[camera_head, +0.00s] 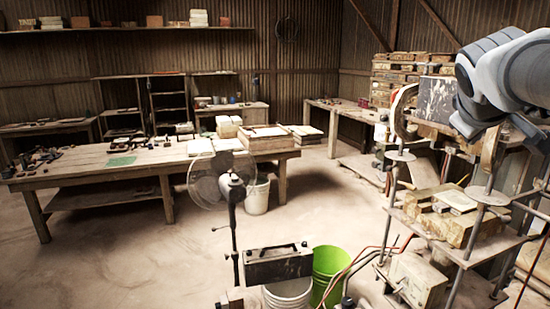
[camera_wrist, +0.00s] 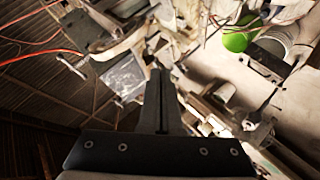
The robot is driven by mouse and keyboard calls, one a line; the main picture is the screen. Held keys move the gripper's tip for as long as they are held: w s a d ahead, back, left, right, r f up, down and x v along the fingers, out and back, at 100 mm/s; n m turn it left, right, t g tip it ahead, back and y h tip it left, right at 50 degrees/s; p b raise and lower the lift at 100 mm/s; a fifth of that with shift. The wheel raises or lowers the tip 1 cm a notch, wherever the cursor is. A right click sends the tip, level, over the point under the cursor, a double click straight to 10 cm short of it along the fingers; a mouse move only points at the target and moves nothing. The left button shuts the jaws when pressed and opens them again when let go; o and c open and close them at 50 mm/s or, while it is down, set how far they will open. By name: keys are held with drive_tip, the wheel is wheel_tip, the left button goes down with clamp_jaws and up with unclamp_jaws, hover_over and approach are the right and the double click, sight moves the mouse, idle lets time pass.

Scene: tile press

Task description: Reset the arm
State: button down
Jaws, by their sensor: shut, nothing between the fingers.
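My arm reaches in from the upper right of the head view, beside the tile press (camera_head: 462,216). My gripper (camera_wrist: 158,75) shows in the wrist view with its fingers together and nothing between them. In the head view its fingertips are not clearly visible. The press has metal rods, a heavy upper plate and wooden blocks on its lower shelf. Parts of the press also show in the wrist view, beyond the fingers, but are hard to make out at this tilted angle.
A green bucket (camera_head: 327,268) and a white bucket (camera_head: 288,293) stand left of the press. A fan (camera_head: 210,180) on a stand is nearby. A long wooden workbench (camera_head: 90,165) holds boxes and small items. Open floor lies at the left front. Orange hoses run by the press.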

drive_tip(key=s+a+f+m+g+y, duration=0.1)
drive_tip(key=s+a+f+y, duration=0.3)
drive_tip(key=s+a+f, duration=0.4)
drive_tip(key=s+a+f+m+g+y, duration=0.1)
drive_tip(key=s+a+f+g+y, duration=0.1)
drive_tip(key=s+a+f, duration=0.7)
drive_tip(key=a+f+y, duration=0.1)
drive_tip(key=a+f, duration=0.4)
drive_tip(key=a, duration=0.1)
drive_tip(key=shift+f+m+g+y, duration=0.3)
drive_tip(key=shift+f+y, duration=0.1)
